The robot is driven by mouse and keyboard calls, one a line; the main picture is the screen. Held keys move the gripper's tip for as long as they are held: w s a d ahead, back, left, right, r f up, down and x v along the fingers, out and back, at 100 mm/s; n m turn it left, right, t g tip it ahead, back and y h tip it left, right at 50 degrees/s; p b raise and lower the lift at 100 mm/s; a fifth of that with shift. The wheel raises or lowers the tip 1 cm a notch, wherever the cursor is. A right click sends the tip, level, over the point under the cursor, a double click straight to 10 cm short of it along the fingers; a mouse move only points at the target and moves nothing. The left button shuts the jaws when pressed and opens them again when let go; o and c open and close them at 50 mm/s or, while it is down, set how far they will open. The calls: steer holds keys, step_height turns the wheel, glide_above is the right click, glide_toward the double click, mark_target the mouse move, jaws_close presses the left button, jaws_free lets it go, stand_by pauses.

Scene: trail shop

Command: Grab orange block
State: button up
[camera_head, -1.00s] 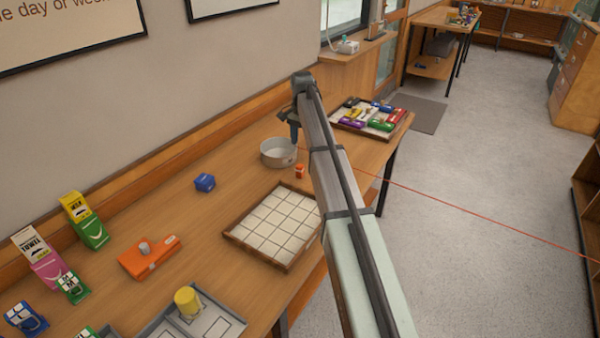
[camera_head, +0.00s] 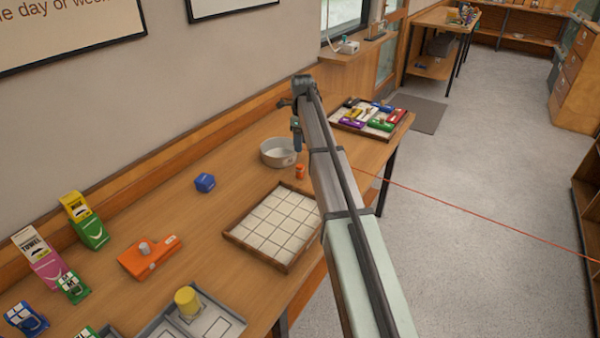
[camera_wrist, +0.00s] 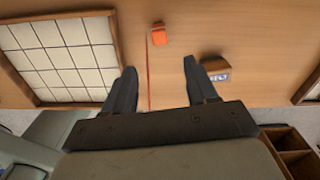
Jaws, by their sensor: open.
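A small orange block (camera_head: 300,171) stands on the wooden table, just in front of the round pale pan. In the wrist view the orange block (camera_wrist: 158,33) lies beyond my fingertips, roughly in line with the gap between them. My gripper (camera_wrist: 160,66) is open and empty, its two dark fingers spread apart. In the head view my gripper (camera_head: 297,132) hangs beside the pan, above and apart from the block; part of it is hidden by my arm.
The pale pan (camera_head: 278,152) stands behind the block. A gridded tray (camera_head: 236,236) lies to its left and a tray of coloured items (camera_head: 338,127) to the right. A small labelled brown box (camera_wrist: 216,66) sits beside my right finger. A blue block (camera_head: 205,183) stands further left.

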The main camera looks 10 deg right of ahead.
mark_target(300, 165)
step_height(300, 165, down, 8)
steer(key=shift+w+a+f, duration=0.1)
steer(key=shift+a+f, duration=0.05)
steer(key=shift+f, duration=1.25)
steer(key=shift+w+a+f, duration=0.1)
steer(key=shift+a+f, duration=0.05)
steer(key=shift+f, duration=1.2)
steer(key=c, duration=1)
